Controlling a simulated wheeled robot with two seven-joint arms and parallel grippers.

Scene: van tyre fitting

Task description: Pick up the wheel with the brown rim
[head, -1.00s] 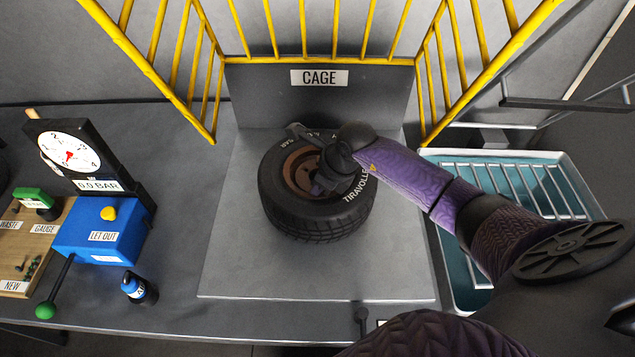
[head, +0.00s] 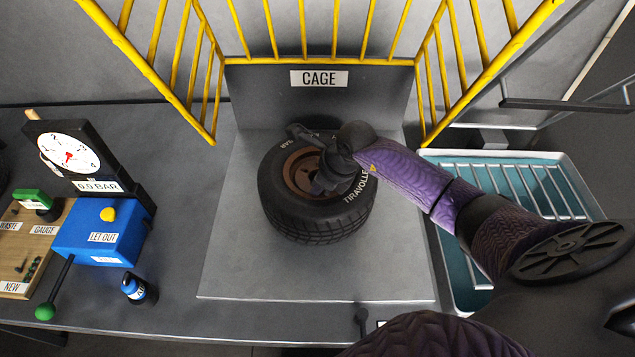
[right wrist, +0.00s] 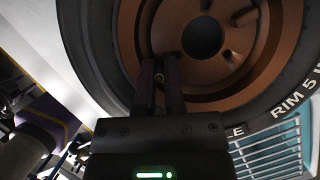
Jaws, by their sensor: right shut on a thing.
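The wheel with the brown rim (head: 276,202) lies on the grey plate (head: 240,262) inside the cage (head: 378,62), its rim face turned up towards the head camera. Its tyre is black with white lettering. My right gripper (head: 318,185) reaches over the wheel from the right and is at the rim, covering part of it. In the right wrist view the gripper's fingers (right wrist: 161,70) are close together against the brown rim (right wrist: 215,75), beside the dark hub hole; the exact spot they grip is hidden. My left gripper does not show.
A blue box (head: 100,235) with a yellow button, a dial gauge (head: 70,152) reading 0.0 BAR and a green-knobbed lever (head: 46,312) stand at the left. A small blue bottle (head: 138,288) is near the front edge. A teal tray (head: 455,262) with a rack is at the right.

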